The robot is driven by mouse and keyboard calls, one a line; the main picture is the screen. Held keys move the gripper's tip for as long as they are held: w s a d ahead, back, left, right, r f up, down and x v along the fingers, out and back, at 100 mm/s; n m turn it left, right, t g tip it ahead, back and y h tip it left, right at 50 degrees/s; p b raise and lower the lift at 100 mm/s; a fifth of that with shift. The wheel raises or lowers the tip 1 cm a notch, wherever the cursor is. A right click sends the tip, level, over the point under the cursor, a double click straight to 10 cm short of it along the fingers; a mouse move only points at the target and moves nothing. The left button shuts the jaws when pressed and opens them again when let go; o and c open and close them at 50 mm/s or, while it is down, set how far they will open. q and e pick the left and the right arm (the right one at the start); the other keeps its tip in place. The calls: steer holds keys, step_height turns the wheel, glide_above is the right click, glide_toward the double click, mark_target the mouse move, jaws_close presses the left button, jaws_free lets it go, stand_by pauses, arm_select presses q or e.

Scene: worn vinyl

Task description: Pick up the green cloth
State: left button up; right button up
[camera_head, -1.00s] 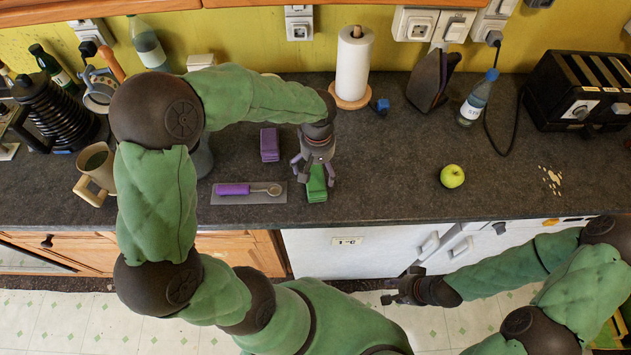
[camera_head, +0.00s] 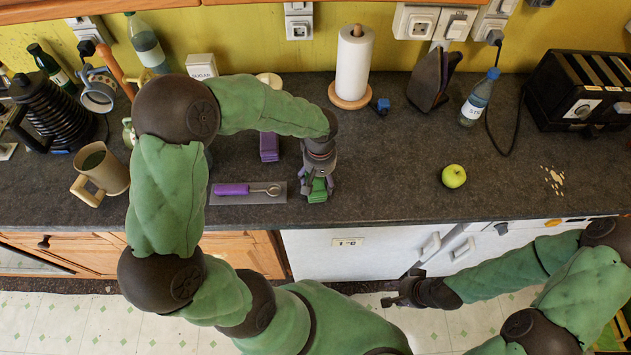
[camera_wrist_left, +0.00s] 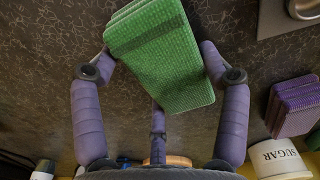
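The green cloth (camera_head: 318,188) is a folded, textured block near the counter's front edge, just right of a grey board. My left gripper (camera_head: 316,184) reaches down over it and hides its far part. In the left wrist view the green cloth (camera_wrist_left: 160,60) sits between the fingers of my left gripper (camera_wrist_left: 160,75). The fingertips press close on its two sides, and it covers the tip of the third finger. I cannot tell whether it is clear of the counter. My right gripper (camera_head: 400,295) is low in front of the cabinets, away from the counter; its fingers are too small to read.
A purple cloth (camera_head: 269,147) lies behind and left of the green one. A paper towel roll (camera_head: 353,65) and a green apple (camera_head: 453,176) stand to the right. The counter between is clear.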

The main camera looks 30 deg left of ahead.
stand_by(0.4)
arm_select(q)
steer(key=shift+r, duration=0.65)
steer(key=r, duration=0.1)
steer(key=r+p, duration=0.1)
steer(key=shift+s+a+r, duration=0.1)
steer(key=shift+s+r, duration=0.1)
steer(key=shift+r, duration=0.1)
steer(key=shift+s+a+r+p, duration=0.4)
steer(key=shift+s+a+r, duration=0.55)
steer(key=shift+s+r, duration=0.85)
steer(key=shift+s+a+r+p, duration=0.4)
steer(key=shift+s+a+r, duration=0.75)
steer(key=shift+s, duration=1.2)
steer(key=shift+s+a+r+p, duration=0.4)
steer(key=shift+s+a+r, duration=0.4)
steer(key=shift+s+r, duration=1.05)
steer(key=shift+s+f, duration=0.15)
steer(key=shift+f, duration=0.1)
